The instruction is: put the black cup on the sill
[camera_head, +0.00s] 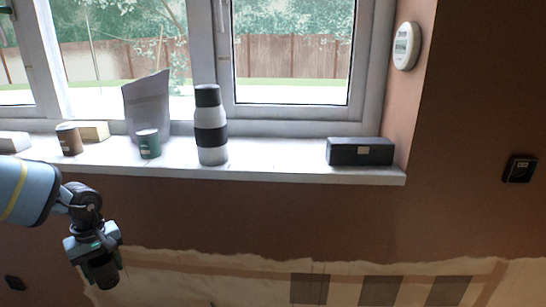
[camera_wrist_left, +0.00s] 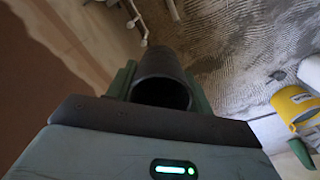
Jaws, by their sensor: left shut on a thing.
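The black cup (camera_wrist_left: 163,82) is between the fingers of my left gripper (camera_wrist_left: 160,90), with its open rim facing the wrist camera. In the head view the left gripper (camera_head: 98,268) is shut on the black cup (camera_head: 102,274), below the front edge of the sill. The white sill (camera_head: 270,173) runs under the window. My right gripper is in neither view.
On the sill stand a brown cup (camera_head: 69,140), a green cup (camera_head: 149,144), a grey upright piece (camera_head: 148,105), a white and black bottle (camera_head: 211,150) and a black box (camera_head: 360,152). The sill between bottle and box is clear. A yellow container (camera_wrist_left: 293,104) shows below in the wrist view.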

